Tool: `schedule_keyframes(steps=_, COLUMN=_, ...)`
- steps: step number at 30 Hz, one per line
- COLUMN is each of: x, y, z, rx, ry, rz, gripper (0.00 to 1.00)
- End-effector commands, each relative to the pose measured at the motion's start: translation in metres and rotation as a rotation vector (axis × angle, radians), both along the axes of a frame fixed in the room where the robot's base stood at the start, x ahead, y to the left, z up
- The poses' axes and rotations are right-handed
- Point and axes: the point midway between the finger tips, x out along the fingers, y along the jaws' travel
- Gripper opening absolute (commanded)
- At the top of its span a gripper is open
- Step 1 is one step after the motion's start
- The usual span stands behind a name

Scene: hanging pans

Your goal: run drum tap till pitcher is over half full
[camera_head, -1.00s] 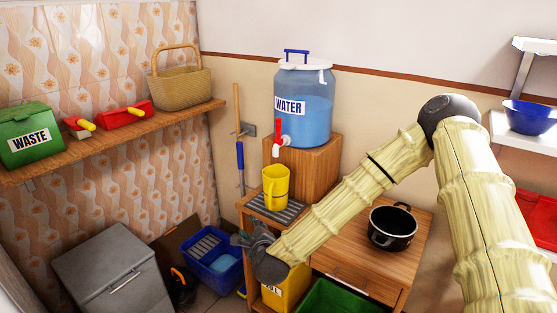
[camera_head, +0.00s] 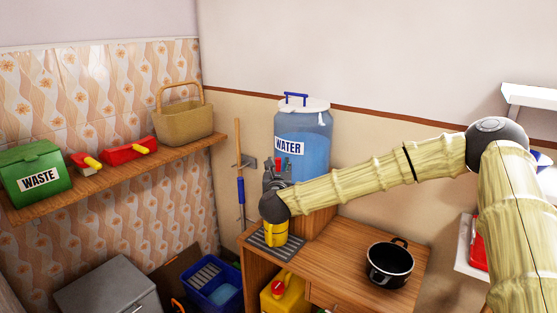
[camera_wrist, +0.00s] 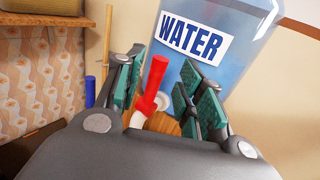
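The water drum (camera_head: 303,128) is a blue see-through barrel labelled WATER, standing on a wooden block. Its tap has a red lever (camera_wrist: 153,84) on a white spout (camera_wrist: 141,119). In the wrist view my gripper (camera_wrist: 158,85) is open, with a green-padded finger on each side of the red lever and gaps on both sides. In the head view my gripper (camera_head: 275,176) is in front of the drum and hides most of the tap. The yellow pitcher (camera_head: 274,234) stands on the grey drip grate (camera_head: 262,247) below my gripper, its upper part hidden. Its water level cannot be seen.
A black pot (camera_head: 389,265) stands on the wooden cabinet (camera_head: 340,237) to the right. A yellow can (camera_head: 287,293) and a blue bin (camera_head: 213,281) are below. The left shelf (camera_head: 118,175) holds a green WASTE box (camera_head: 36,172), red scoops and a basket (camera_head: 184,120).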

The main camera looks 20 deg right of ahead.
Motion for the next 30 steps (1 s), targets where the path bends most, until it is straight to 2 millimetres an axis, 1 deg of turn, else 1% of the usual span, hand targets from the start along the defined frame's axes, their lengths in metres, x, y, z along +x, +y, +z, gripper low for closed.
schedule_keyframes(steps=3, x=0.017, y=-0.006, z=0.001, rx=-0.003, ry=0.001, rz=-0.001, gripper=0.38)
schedule_keyframes(steps=9, x=0.037, y=-0.012, z=0.0, rx=-0.002, ry=0.002, rz=0.0, gripper=0.38)
schedule_keyframes(steps=15, x=0.044, y=-0.014, z=-0.001, rx=-0.002, ry=0.002, rz=0.0, gripper=0.38)
schedule_keyframes(steps=22, x=0.044, y=-0.014, z=-0.001, rx=-0.002, ry=0.002, rz=0.001, gripper=0.38)
schedule_keyframes(steps=23, x=0.044, y=-0.014, z=-0.001, rx=-0.002, ry=0.002, rz=0.001, gripper=0.34)
schedule_keyframes(steps=24, x=0.044, y=-0.014, z=-0.001, rx=-0.002, ry=0.002, rz=0.001, gripper=0.27)
schedule_keyframes(steps=28, x=0.044, y=-0.014, z=-0.001, rx=-0.002, ry=0.002, rz=0.001, gripper=0.03)
schedule_keyframes(steps=29, x=0.044, y=-0.014, z=-0.001, rx=-0.002, ry=0.002, rz=0.001, gripper=0.0)
schedule_keyframes(steps=30, x=0.044, y=-0.014, z=-0.001, rx=-0.002, ry=0.002, rz=0.001, gripper=0.0)
